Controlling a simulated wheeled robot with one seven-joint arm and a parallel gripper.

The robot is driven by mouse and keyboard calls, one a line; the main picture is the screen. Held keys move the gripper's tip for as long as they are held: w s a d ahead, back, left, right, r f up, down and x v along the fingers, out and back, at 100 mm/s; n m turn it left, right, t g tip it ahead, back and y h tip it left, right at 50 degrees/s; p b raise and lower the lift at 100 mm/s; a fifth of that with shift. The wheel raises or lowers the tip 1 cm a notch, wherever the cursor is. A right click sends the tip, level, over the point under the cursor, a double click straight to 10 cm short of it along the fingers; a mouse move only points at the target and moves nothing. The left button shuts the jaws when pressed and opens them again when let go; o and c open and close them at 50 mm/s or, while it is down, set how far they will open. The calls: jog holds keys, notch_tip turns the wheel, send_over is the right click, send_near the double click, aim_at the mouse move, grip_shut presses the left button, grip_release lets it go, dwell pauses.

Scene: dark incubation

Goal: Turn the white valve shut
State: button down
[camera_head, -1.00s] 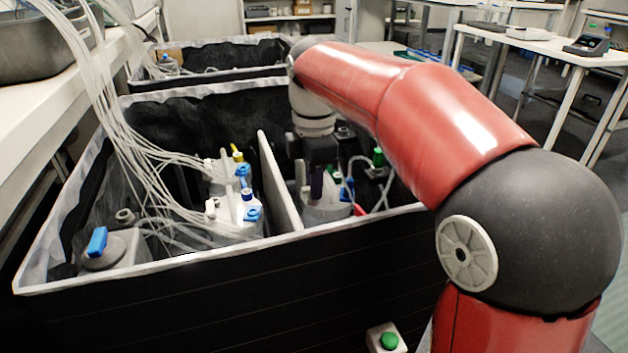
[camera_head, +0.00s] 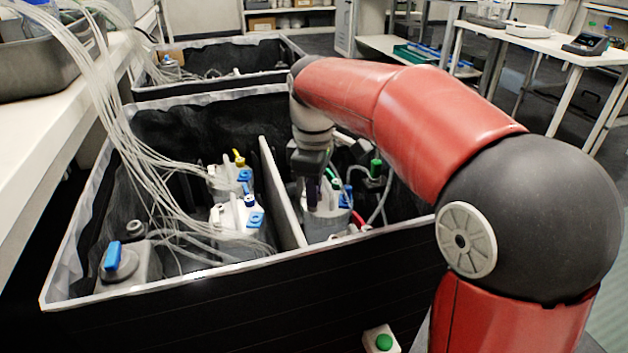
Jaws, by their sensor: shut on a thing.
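My gripper (camera_head: 312,192) reaches down into the right compartment of the black bin, with its dark fingers at the top of a whitish vessel (camera_head: 322,226). It is shut on a small part at the vessel's top, which I take to be the white valve. The fingers hide that part, so its angle cannot be told. A valve with a green cap (camera_head: 375,167) stands to the right of the gripper, and thin tubes run beside it.
A pale divider (camera_head: 283,190) stands close left of my gripper. The left compartment holds white vessels with blue and yellow fittings (camera_head: 240,205), many clear tubes (camera_head: 120,135) and a blue-handled can (camera_head: 125,268). The bin's front rim (camera_head: 180,278) lies nearer. A green button (camera_head: 383,342) sits low in front.

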jog(key=m+p, duration=0.3)
jog(key=m, duration=0.3)
jog(key=shift+r+m, duration=0.15)
jog(key=shift+m, duration=0.15)
jog(key=m+p, duration=0.1)
jog(key=m, duration=0.3)
jog(key=shift+s+a+m+p, duration=0.1)
jog(key=shift+a+m+p, duration=0.05)
jog(key=shift+m+p, duration=0.2)
jog(key=shift+m, duration=0.35)
jog(key=c, duration=1.5)
grip_release()
jog(key=shift+o, duration=0.2)
notch_tip(320, 180, up, 8)
jog(key=shift+f+p, duration=0.2)
jog(key=shift+p, duration=0.2)
